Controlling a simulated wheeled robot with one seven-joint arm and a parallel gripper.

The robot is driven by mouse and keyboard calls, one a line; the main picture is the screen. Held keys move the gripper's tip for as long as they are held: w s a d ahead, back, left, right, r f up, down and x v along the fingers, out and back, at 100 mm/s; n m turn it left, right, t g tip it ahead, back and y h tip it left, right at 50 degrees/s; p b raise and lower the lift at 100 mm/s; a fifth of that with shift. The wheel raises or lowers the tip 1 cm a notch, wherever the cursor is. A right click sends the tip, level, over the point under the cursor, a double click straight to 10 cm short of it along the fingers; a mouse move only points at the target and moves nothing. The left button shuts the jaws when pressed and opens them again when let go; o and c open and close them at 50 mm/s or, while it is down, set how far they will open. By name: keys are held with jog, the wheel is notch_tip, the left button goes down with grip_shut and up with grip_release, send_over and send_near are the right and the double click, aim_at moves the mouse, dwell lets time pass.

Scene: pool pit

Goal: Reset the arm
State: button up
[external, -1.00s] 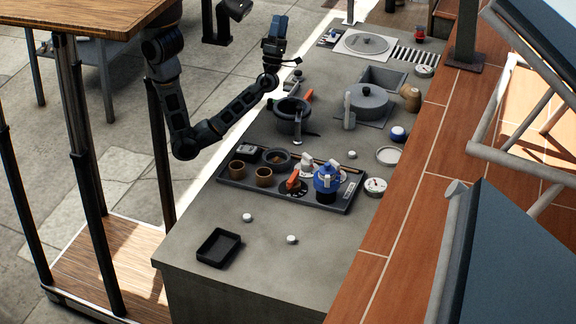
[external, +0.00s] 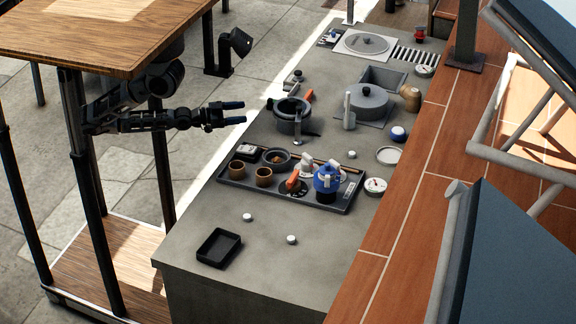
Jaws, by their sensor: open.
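My gripper (external: 238,112) is at the end of my arm in the external view. The arm is folded back close to the wooden-topped frame (external: 120,45) and stretches level to the right.
A dark tray (external: 335,206) holds cups, a blue kettle-like item (external: 327,180) and orange-handled pieces. A lidded grey pot (external: 366,102) stands farther back. A small black tray (external: 218,247) sits at the near end. The counter's near end is mostly clear.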

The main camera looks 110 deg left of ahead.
jog(key=s+d+f+m+h+b, duration=0.1)
jog(key=d+f+h, duration=0.2)
jog(key=d, duration=0.6)
jog(key=d+f+m+h, duration=0.2)
jog(key=d+f+h, duration=0.1)
jog(key=d, duration=0.5)
jog(key=s+d+f+m+h+b, duration=0.1)
jog(key=d+f+h, duration=0.25)
jog(key=d, duration=0.55)
notch_tip(320, 180, up, 23)
jog(key=p, duration=2.3)
jog(key=shift+g, duration=0.3)
jog(key=shift+w+d+r, duration=0.1)
jog(key=shift+c, duration=0.5)
